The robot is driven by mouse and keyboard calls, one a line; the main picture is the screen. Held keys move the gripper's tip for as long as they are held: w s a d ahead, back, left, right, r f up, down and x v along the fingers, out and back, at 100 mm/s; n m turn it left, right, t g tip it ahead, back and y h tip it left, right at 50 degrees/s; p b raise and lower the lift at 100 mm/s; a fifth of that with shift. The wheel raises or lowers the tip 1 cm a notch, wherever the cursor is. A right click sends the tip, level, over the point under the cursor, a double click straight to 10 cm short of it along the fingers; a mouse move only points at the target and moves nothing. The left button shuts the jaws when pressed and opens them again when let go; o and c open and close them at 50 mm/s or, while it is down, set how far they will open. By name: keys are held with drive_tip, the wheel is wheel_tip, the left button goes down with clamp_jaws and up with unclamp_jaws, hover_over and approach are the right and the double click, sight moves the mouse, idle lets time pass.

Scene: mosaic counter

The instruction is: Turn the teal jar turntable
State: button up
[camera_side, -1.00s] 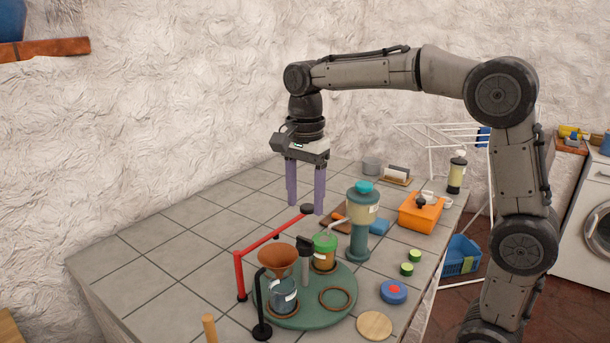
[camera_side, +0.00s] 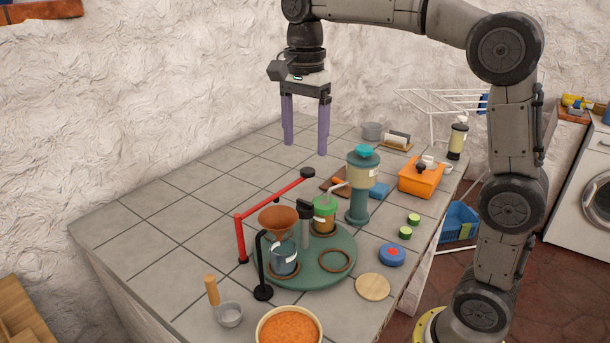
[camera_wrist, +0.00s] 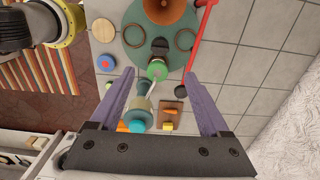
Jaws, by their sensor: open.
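The teal turntable (camera_side: 305,276) is a flat round disc on the tiled counter, with a dark upright handle (camera_side: 304,212) on a grey post near its middle. A glass jar (camera_side: 284,260) stands in a ring at its front left, and a green-lidded jar (camera_side: 324,215) stands in a ring at its back. A third ring at the right is empty. The turntable also shows at the top of the wrist view (camera_wrist: 135,55). My gripper (camera_side: 305,149) is open and empty, high above the counter behind the turntable, its lilac fingers pointing down and touching nothing.
A red bar (camera_side: 272,203) runs along the turntable's left. A brown funnel (camera_side: 278,222) on a black stand (camera_side: 262,265) is over the glass jar. A teal dispenser (camera_side: 360,185) stands behind right. An orange-filled bowl (camera_side: 289,326) is in front. The counter's left is clear.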

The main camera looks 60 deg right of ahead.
sight(305, 202)
wheel_tip(305, 202, down, 14)
drive_tip(key=shift+r, duration=0.25)
idle(0.3)
clamp_jaws()
idle(1.3)
